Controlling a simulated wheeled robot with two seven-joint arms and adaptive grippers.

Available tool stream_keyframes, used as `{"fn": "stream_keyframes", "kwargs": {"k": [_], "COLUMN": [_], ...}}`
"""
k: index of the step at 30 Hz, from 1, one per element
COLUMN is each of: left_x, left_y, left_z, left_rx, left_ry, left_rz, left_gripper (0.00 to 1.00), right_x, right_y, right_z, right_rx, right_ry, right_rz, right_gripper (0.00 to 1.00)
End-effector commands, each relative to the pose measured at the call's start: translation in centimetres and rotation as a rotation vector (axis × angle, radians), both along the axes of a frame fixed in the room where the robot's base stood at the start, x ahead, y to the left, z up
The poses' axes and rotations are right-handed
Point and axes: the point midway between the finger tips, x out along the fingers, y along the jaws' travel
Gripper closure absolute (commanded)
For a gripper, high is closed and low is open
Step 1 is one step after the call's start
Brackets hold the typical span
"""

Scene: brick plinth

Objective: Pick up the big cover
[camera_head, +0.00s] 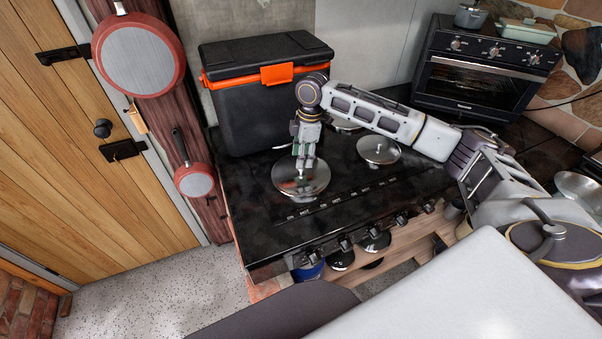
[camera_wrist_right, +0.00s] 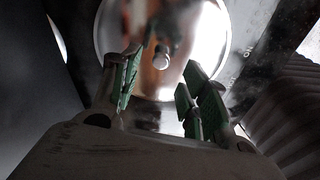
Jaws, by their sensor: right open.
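The big cover (camera_head: 287,187), a round shiny metal lid, lies on the left part of the black stove top. My right gripper (camera_head: 304,165) points down over its middle. In the right wrist view, the cover (camera_wrist_right: 207,38) fills the upper middle, with its small round knob (camera_wrist_right: 161,61) showing in the gap between the green-padded fingers. My right gripper (camera_wrist_right: 160,72) is open, and I cannot tell whether a finger touches the cover. A smaller metal cover (camera_head: 379,149) lies to the right on the stove. My left gripper is not in view.
A black cooler box with an orange latch (camera_head: 277,74) stands behind the big cover. A small oven (camera_head: 484,68) stands at the back right. The stove top (camera_head: 352,188) is bare in front. Red pans (camera_head: 139,55) hang at the left.

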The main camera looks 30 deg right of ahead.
Motion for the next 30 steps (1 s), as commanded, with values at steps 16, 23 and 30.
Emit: {"fn": "stream_keyframes", "kwargs": {"k": [16,23,30], "left_x": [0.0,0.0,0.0], "left_y": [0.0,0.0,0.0], "left_z": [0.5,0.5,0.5], "left_rx": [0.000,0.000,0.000], "left_ry": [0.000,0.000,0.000], "left_rz": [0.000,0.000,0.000], "left_gripper": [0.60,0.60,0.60], "right_x": [0.0,0.0,0.0], "right_y": [0.4,0.4,0.4], "right_z": [-4.2,-4.2,-4.2], "right_rx": [-0.001,-0.001,-0.001], "right_ry": [0.000,0.000,0.000], "right_rz": [0.001,0.000,0.000], "right_gripper": [0.56,0.56,0.67]}}
